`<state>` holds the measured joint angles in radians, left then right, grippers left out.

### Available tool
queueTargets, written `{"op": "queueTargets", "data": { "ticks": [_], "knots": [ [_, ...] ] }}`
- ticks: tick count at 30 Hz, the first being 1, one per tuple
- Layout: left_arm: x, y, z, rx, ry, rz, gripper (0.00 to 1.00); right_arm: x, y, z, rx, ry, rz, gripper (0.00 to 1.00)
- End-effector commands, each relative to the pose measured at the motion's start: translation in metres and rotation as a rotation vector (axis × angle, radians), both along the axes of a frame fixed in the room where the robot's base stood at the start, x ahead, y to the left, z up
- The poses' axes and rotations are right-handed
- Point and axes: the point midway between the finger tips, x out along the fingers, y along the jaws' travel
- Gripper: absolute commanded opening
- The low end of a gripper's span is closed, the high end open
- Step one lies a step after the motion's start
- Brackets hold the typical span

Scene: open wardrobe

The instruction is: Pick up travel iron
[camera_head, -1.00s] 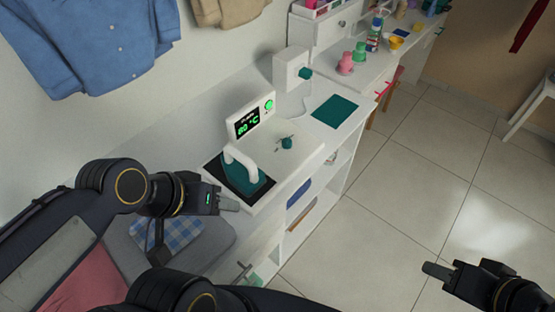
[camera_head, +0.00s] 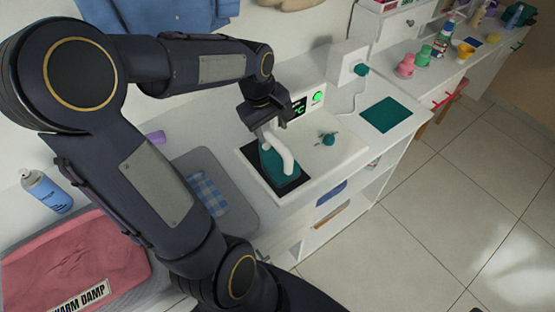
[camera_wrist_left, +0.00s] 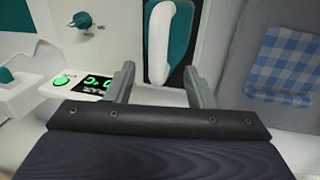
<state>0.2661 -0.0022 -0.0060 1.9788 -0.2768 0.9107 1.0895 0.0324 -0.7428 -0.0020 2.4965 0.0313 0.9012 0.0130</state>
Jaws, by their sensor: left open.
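The travel iron (camera_head: 268,163) has a teal body and a white arched handle. It rests on a dark pad at the front left of a white station with a green-lit display. My left gripper (camera_head: 264,129) is over the back end of the handle, pointing down. In the left wrist view, the iron's white handle (camera_wrist_left: 160,45) lies between and beyond the two spread fingers of the left gripper (camera_wrist_left: 160,72), with nothing held. Part of the display is hidden by the gripper. Only a dark sliver, perhaps my right gripper, shows at the head view's bottom edge.
A grey board with a blue checked cloth (camera_head: 207,192) lies left of the station. A small teal knob (camera_head: 328,139) and a teal mat (camera_head: 386,114) are to the right.

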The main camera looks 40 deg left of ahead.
Motion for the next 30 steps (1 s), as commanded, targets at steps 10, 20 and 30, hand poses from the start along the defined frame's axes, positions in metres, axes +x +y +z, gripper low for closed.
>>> {"op": "queueTargets", "data": {
  "ticks": [10,20,30],
  "knots": [
    [0.01,0.003,-0.034,-0.001,0.015,0.036,0.49,0.0,0.0,0.003,0.0,0.0,0.0,0.36],
    [0.02,0.0,-0.077,-0.002,0.014,0.034,0.49,0.0,0.0,0.01,0.0,0.0,0.0,0.36],
    [0.021,0.0,-0.08,-0.001,0.011,0.033,0.4,0.0,0.0,0.01,0.0,0.0,0.0,0.36]
  ]
}}
